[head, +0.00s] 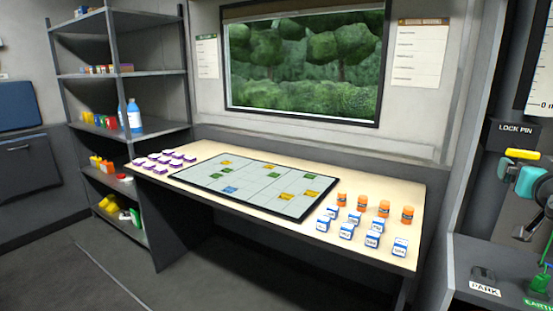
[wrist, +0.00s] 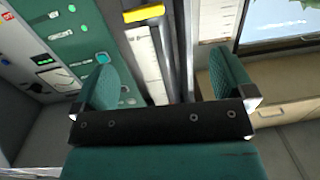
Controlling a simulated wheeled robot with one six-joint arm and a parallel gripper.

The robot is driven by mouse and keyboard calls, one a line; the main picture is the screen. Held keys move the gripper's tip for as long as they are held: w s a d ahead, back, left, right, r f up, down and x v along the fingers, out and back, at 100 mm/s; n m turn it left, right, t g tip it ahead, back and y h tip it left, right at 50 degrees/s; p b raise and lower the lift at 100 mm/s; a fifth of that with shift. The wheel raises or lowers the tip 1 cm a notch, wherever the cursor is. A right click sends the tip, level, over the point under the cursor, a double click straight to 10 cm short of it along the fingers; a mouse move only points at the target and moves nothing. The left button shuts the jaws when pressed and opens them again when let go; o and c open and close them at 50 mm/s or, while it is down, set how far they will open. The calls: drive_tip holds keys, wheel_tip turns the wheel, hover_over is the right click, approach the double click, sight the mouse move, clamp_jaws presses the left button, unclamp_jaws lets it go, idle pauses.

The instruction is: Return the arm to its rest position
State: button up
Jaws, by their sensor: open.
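My gripper (wrist: 163,85) shows in the wrist view as two green ribbed pads held wide apart on a dark bar. Nothing is between the pads. Past them are a green control panel (wrist: 75,40), a yellow handle (wrist: 143,13) and a light table (wrist: 245,100). I cannot make out my gripper for sure in the head view.
In the head view a table (head: 400,258) carries a map board (head: 270,188), purple-and-white blocks (head: 165,158), blue-and-white blocks (head: 346,231) and orange cylinders (head: 384,208). Shelves (head: 125,72) stand left. A lock-pin panel (head: 515,135) and yellow handle (head: 523,154) are at right. Floor in front is clear.

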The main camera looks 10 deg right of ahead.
drive_tip(key=w+a+n+g+y+p, duration=0.1)
drive_tip(key=w+a+n+y, duration=0.3)
drive_tip(key=a, duration=0.6)
drive_tip(key=a+f+n+g+y+p, duration=0.15)
drive_tip(key=a+y, duration=0.35)
drive_tip(key=a, duration=0.5)
drive_tip(key=w+a+n+y, duration=0.25)
drive_tip(key=a+y, duration=0.25)
drive_tip(key=a, duration=0.5)
drive_tip(key=s+a+n+g+y+p, duration=0.1)
drive_tip(key=s+a+n+g, duration=0.2)
drive_tip(key=s, duration=0.7)
drive_tip(key=s+a+n+g+p, duration=0.1)
drive_tip(key=s+a+n+g, duration=0.3)
drive_tip(key=s+a+g, duration=0.3)
drive_tip(key=s+a, duration=0.3)
drive_tip(key=a, duration=0.2)
drive_tip(key=shift+a+g+y, duration=0.2)
drive_tip(key=shift+g+y, duration=0.15)
drive_tip(key=shift+y, duration=0.05)
drive_tip(key=shift+s, duration=0.3)
drive_tip(key=shift+c, duration=0.2)
